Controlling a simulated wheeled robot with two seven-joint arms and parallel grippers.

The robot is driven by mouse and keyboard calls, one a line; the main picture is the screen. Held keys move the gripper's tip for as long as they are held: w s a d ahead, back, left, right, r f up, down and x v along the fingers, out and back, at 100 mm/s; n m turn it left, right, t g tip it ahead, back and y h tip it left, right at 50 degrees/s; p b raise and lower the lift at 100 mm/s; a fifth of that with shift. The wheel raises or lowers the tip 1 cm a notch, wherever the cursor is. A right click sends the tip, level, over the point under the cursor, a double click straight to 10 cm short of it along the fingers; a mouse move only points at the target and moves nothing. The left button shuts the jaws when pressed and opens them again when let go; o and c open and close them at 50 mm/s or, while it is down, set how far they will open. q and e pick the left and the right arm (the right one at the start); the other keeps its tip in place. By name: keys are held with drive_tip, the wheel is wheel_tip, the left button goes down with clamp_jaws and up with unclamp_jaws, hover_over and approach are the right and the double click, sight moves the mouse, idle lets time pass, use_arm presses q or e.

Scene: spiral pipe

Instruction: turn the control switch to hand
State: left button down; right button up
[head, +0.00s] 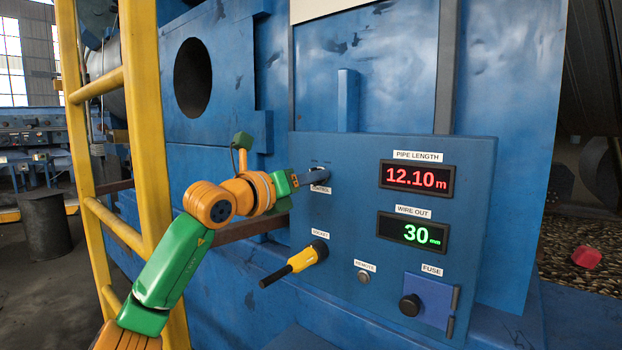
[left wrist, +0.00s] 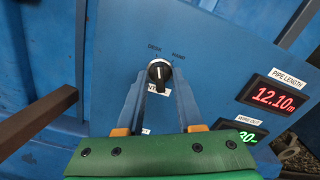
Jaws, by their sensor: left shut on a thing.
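The control switch (left wrist: 159,71) is a round black knob with a white pointer line on the blue panel (head: 345,270). In the left wrist view, DESK and HAND are printed above it, and the pointer line stands nearly upright, on the DESK side. My left gripper (left wrist: 158,88) has its two fingers on either side of the knob, shut on it. In the head view the left gripper (head: 316,177) reaches the panel's upper left, over the CONTROL label, and mostly hides the knob. The right gripper is in neither view.
Below the switch a yellow-handled plug (head: 300,261) sticks out of the panel. The PIPE LENGTH display (head: 416,179) reads 12.10 and the WIRE OUT display (head: 412,233) reads 30. A fuse box (head: 428,301) is at lower right. A yellow ladder-like frame (head: 140,120) stands beside my left arm.

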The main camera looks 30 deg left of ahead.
use_arm(q)
drive_tip(key=m+p, duration=0.2)
drive_tip(key=m, duration=0.8)
drive_tip(key=shift+r+m, duration=0.1)
drive_tip(key=shift+m, duration=0.2)
idle(0.4)
drive_tip(key=c, duration=0.9)
unclamp_jaws()
drive_tip(key=s+b, duration=0.3)
drive_tip(key=s, duration=0.4)
drive_tip(key=shift+s+a+b, duration=0.2)
drive_tip(key=shift+a+b, duration=0.1)
drive_tip(key=shift+b, duration=0.05)
drive_tip(key=shift+w, duration=0.1)
